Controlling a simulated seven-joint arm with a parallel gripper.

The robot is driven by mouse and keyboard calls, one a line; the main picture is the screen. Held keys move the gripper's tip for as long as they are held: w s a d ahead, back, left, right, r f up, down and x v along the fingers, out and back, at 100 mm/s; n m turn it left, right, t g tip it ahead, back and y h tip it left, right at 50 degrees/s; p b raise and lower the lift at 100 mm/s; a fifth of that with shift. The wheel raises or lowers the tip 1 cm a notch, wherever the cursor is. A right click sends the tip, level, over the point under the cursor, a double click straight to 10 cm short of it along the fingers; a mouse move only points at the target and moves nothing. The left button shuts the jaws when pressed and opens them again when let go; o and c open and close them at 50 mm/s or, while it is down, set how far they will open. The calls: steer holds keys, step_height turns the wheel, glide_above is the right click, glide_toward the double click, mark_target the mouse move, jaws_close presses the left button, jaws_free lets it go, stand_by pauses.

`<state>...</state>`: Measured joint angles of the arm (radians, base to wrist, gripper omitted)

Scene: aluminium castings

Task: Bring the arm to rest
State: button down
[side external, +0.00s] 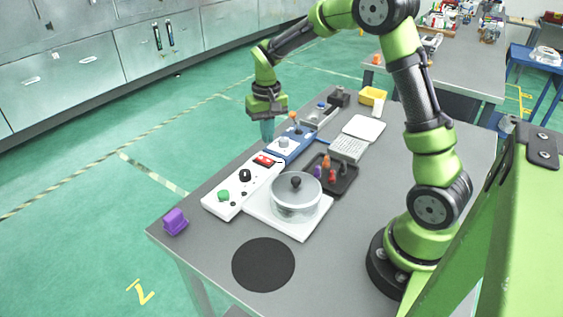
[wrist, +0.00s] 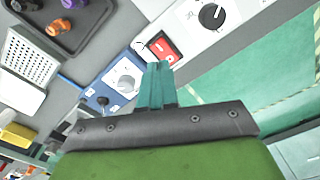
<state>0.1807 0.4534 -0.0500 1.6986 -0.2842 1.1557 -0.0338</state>
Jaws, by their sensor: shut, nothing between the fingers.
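My gripper (side external: 267,130) hangs at the end of my green arm, above the far left edge of the table, by the blue control box (side external: 291,145) and the white control panel (side external: 236,193). Its teal fingers are together with nothing between them. In the wrist view the gripper (wrist: 157,68) also shows shut, with its fingertips in front of the gap between the panel's red switch (wrist: 165,46) and the blue box's white dial (wrist: 125,83). The fingers hide part of the blue box. I cannot tell how far the tips are above the boxes.
A pot with a glass lid (side external: 296,197) stands on a white plate (side external: 301,231). A dark tray (side external: 345,184) holds small coloured pieces. A purple block (side external: 175,221) sits at the near left corner, and a black round mat (side external: 263,265) lies in front.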

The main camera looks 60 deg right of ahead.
steer(key=s+a+r+n+t+y, duration=0.1)
steer(key=s+a+r+t, duration=0.2)
steer(key=s+a+r, duration=0.3)
steer(key=s+a+r+n+t+y, duration=0.1)
steer(key=s+a+r+t, duration=0.3)
steer(key=s, duration=0.9)
step_height(320, 180, up, 4)
steer(key=a, duration=0.2)
steer(key=shift+a, duration=0.35)
